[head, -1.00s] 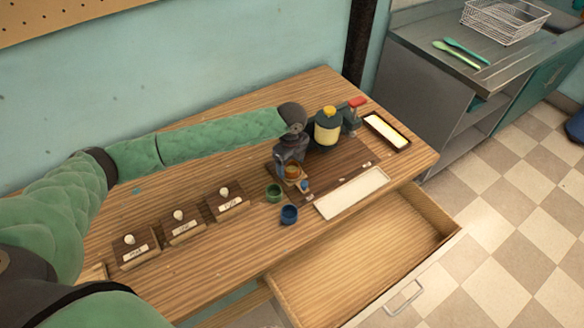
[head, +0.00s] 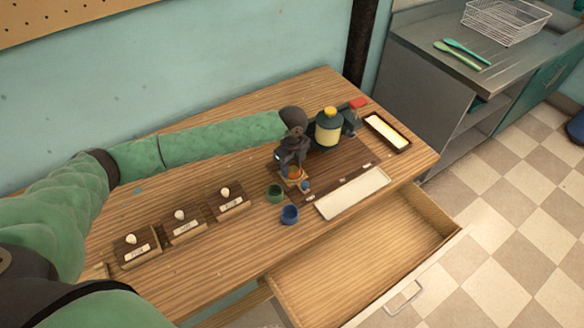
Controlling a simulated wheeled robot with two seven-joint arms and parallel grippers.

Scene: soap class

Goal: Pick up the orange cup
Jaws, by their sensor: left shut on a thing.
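The orange cup (head: 295,173) is on the wooden table, at the left end of the dark board area. My left gripper (head: 293,163) comes down over it from above and is shut on it, hiding part of the cup. I cannot tell whether the cup is clear of the surface. A green cup (head: 274,194) and a blue cup (head: 289,215) stand just in front and to the left. My right gripper is not in view.
A green and yellow dispenser (head: 328,128) with a red-handled part (head: 357,103) stands behind. A white tray (head: 352,193) lies to the right. Several labelled boxes with knobs (head: 184,227) line the left. An open drawer (head: 370,255) juts out in front.

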